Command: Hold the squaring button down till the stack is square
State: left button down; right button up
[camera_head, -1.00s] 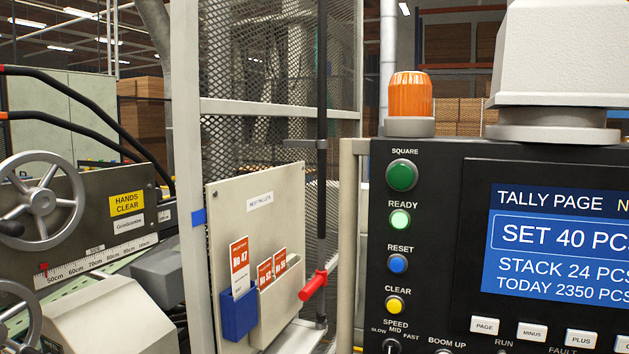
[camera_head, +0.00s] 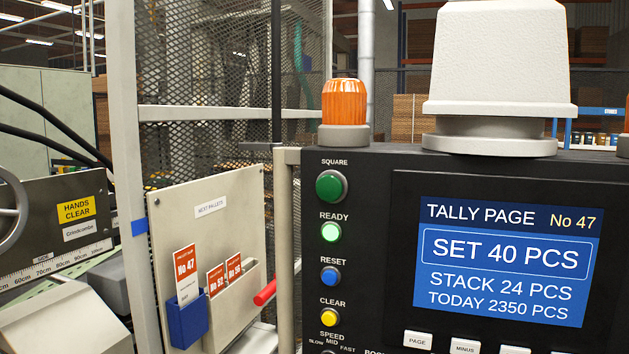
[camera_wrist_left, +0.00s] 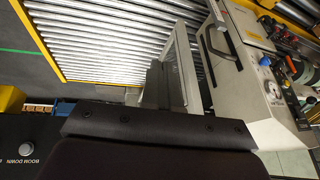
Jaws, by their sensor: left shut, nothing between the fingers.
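The green SQUARE button (camera_head: 331,186) is at the top of the button column on the black control panel (camera_head: 375,200) in the head view. Nothing touches it. The panel's screen (camera_head: 507,262) reads TALLY PAGE No 47, SET 40 PCS, STACK 24 PCS, TODAY 2350 PCS. My left gripper (camera_wrist_left: 157,72) shows dark in the left wrist view, shut and empty, above roller conveyors; it is not in the head view. My right gripper is in neither view. I cannot make out the stack itself.
Below SQUARE are a lit READY lamp (camera_head: 331,232), a blue RESET button (camera_head: 330,275) and a yellow CLEAR button (camera_head: 329,317). An orange beacon (camera_head: 345,103) tops the panel. A mesh guard (camera_head: 215,70) and pallet card board (camera_head: 210,225) stand left. The wrist view shows rollers (camera_wrist_left: 100,40).

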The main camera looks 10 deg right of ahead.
pick_arm(q)
jog(key=w+d+r+m+t+h+p, duration=0.1)
jog(key=w+d+r+m+t, duration=0.15)
jog(key=r, duration=0.45)
jog(key=w+d+r+m+t+h+p, duration=0.1)
jog(key=w+d+r+m+p, duration=0.1)
jog(key=d+r+m, duration=0.3)
jog(key=w+d+r+m+t+h+p, duration=0.1)
jog(key=w+d+r+t, duration=0.1)
jog(key=r, duration=0.6)
jog(key=s+d+r+m+t+h+p, duration=0.2)
jog(key=d+r+m+h, duration=0.2)
jog(key=r, duration=0.8)
jog(key=s+d+r+m+t+h+p, duration=0.2)
jog(key=d+r+m, duration=0.4)
jog(key=r, duration=0.6)
jog(key=shift+s+m+t+h, duration=0.4)
jog(key=shift+m+h, duration=0.45)
jog(key=shift+h, duration=0.25)
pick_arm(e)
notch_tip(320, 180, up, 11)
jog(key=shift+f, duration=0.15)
pick_arm(q)
jog(key=shift+d+p, duration=0.15)
jog(key=shift+p, duration=0.15)
